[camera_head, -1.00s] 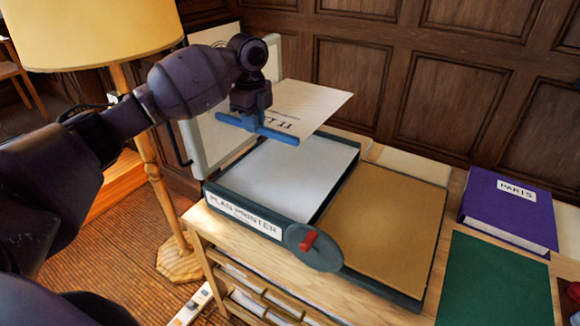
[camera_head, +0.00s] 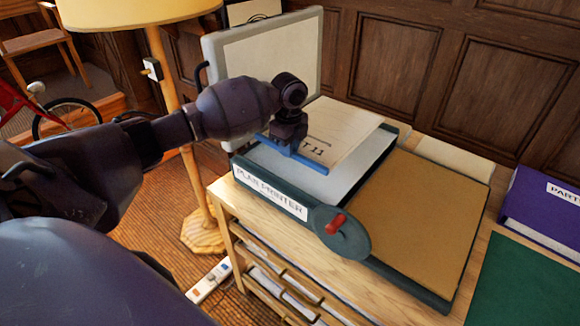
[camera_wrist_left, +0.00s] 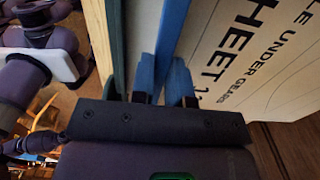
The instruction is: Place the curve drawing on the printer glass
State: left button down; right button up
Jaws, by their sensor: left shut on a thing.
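My left gripper (camera_head: 297,157) is shut on the edge of a pale drawing sheet (camera_head: 340,128); its blue fingers (camera_wrist_left: 172,75) show in the left wrist view. The sheet carries printed text, with "SHEET" and "UNDER GEARS" legible on it (camera_wrist_left: 255,60) in that view; no curve shows. The plan printer (camera_head: 270,193) has its lid (camera_head: 270,55) raised and its pale glass (camera_head: 345,182) exposed. The sheet is over the rear part of the glass, hiding some of it. I cannot tell whether it touches the glass. My right gripper is out of view.
A brown board (camera_head: 420,225) lies right of the glass. A purple parts binder (camera_head: 545,210) and a green mat (camera_head: 525,285) are farther right. A red-handled crank disc (camera_head: 340,232) sits at the printer's front corner. A lamp (camera_head: 185,130) stands left.

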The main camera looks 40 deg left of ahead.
aim_at(289, 173)
pick_arm(q)
jog(key=shift+f, duration=0.75)
jog(key=shift+f+b, duration=0.45)
jog(key=shift+f, duration=2.1)
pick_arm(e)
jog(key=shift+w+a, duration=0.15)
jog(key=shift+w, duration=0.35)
pick_arm(q)
jog(key=shift+f, duration=0.1)
jog(key=c, duration=1.1)
grip_release()
jog(key=shift+r, duration=0.5)
notch_tip(289, 173, up, 11)
jog(key=shift+p, duration=0.8)
jog(key=shift+r, duration=0.15)
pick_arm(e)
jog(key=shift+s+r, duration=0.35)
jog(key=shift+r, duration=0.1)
